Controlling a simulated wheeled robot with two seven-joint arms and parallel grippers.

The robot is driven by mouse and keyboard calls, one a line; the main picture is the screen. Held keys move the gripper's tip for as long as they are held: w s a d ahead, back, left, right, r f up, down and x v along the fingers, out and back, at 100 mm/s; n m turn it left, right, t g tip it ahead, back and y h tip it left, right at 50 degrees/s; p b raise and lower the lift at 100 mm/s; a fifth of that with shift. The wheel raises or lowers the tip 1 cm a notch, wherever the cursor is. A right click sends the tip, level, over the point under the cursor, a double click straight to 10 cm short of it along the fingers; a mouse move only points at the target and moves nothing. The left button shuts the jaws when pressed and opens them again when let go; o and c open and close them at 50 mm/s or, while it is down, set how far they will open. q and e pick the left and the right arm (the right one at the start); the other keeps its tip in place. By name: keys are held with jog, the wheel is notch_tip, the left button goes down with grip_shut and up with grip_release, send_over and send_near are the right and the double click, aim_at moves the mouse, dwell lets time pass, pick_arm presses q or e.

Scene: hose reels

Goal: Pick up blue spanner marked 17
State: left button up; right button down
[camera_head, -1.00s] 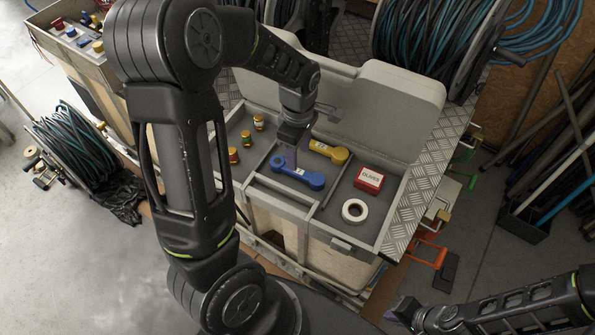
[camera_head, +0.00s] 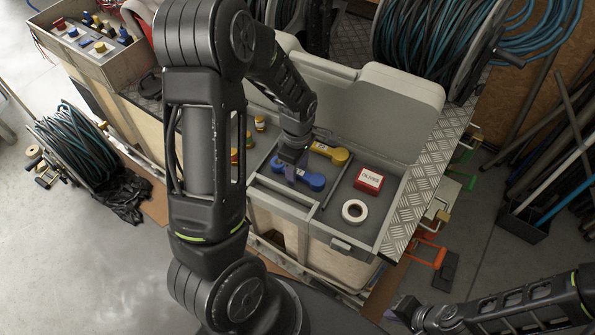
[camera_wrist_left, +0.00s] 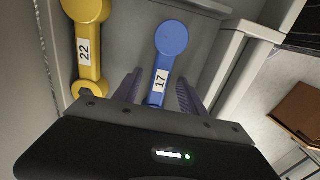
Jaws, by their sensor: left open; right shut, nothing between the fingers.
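The blue spanner (camera_head: 312,181) lies in the open tray of the grey toolbox. In the left wrist view the blue spanner (camera_wrist_left: 170,42) shows its white label reading 17. My left gripper (camera_head: 292,174) is open over the spanner's handle; in the left wrist view its two fingers (camera_wrist_left: 158,92) stand on either side of the handle, and its near end is hidden behind the gripper body. A yellow spanner (camera_head: 333,154) lies behind the blue one; its label reads 22 in the left wrist view (camera_wrist_left: 86,45). My right gripper (camera_head: 405,308) is shut and empty at the lower right, away from the toolbox.
A red box (camera_head: 369,180) and a white tape roll (camera_head: 354,211) lie in the compartment to the right, past a divider. The raised lid (camera_head: 395,100) stands behind.

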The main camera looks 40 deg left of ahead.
pick_arm(q)
jog(key=shift+c, duration=0.2)
dwell(0.3)
grip_shut()
dwell(0.3)
